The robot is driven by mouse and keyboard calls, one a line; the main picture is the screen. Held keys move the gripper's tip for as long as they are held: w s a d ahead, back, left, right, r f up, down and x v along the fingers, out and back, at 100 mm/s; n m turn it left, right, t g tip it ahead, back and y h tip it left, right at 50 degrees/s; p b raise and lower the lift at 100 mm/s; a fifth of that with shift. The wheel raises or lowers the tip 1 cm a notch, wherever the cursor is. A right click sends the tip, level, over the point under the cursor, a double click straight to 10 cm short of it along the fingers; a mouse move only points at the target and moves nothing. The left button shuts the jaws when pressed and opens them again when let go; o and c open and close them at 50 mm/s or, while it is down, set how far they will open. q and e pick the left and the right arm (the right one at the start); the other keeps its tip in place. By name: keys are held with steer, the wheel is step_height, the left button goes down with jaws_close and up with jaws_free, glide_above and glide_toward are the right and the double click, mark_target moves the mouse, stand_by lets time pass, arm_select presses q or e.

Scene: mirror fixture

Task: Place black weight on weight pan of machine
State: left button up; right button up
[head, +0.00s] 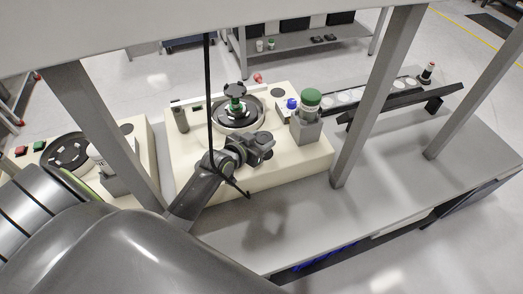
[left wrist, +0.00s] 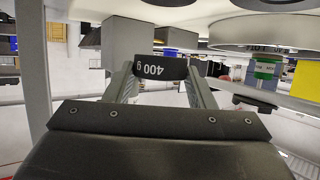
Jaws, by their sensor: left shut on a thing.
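My left gripper (head: 262,143) is over the front part of the cream machine (head: 290,165), near its middle. I cannot tell which part is the weight pan. My right gripper is not in view.
A green-capped cylinder (head: 310,98) on a grey block and a blue knob (head: 292,103) stand right of the round part. A black cable (head: 209,80) hangs beside my arm. Grey frame posts (head: 375,95) flank the machine. The grey table (head: 400,185) is clear at right.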

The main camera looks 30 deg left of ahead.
arm_select(q)
steer(key=shift+f, duration=2.65)
steer(key=shift+f, duration=0.2)
steer(key=o, duration=1.3)
steer(key=shift+c, duration=0.2)
steer(key=shift+s, duration=0.1)
